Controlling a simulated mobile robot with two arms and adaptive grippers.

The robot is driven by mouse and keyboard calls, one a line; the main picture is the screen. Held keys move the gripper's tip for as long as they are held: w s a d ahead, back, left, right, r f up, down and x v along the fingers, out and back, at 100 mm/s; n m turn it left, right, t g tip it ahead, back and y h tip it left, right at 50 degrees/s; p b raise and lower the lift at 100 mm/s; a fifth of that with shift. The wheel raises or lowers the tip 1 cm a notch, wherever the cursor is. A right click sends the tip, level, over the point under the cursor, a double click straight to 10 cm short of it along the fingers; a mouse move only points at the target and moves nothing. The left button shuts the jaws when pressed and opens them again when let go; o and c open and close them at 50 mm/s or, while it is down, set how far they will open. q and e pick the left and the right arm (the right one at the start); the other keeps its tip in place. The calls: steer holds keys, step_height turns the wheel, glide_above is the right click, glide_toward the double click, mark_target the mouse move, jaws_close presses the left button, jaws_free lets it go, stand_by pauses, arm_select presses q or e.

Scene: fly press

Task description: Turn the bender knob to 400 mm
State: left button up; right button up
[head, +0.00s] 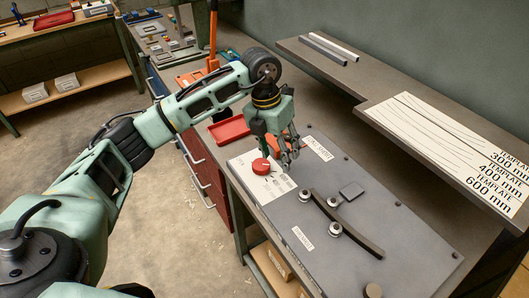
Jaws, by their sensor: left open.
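The template sheet (445,145) with curves marked 300 mm, 400 mm and 600 mm lies on the raised shelf at the right. My right gripper is not in view.
An orange-handled tool (213,40) stands farther back. Open floor (185,235) lies left of the bench.

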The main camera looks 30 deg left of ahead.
arm_select(q)
steer(key=r+y, duration=0.1)
steer(key=y, duration=0.1)
glide_above(259, 163)
steer(key=shift+d+r+n, duration=0.2)
steer(key=shift+d+n, duration=0.1)
steer(key=shift+n, duration=0.1)
steer(key=shift+a, duration=0.3)
steer(key=shift+f+p, duration=0.3)
steer(key=shift+f, duration=0.15)
step_height(259, 163, down, 7)
steer(key=shift+r+p, duration=0.2)
steer(key=shift+p, duration=0.7)
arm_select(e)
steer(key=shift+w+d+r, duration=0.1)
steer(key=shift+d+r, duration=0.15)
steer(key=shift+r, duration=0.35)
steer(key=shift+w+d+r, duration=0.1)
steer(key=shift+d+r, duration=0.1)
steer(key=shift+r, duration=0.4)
arm_select(q)
steer(key=c, duration=1)
steer(key=shift+c, duration=0.2)
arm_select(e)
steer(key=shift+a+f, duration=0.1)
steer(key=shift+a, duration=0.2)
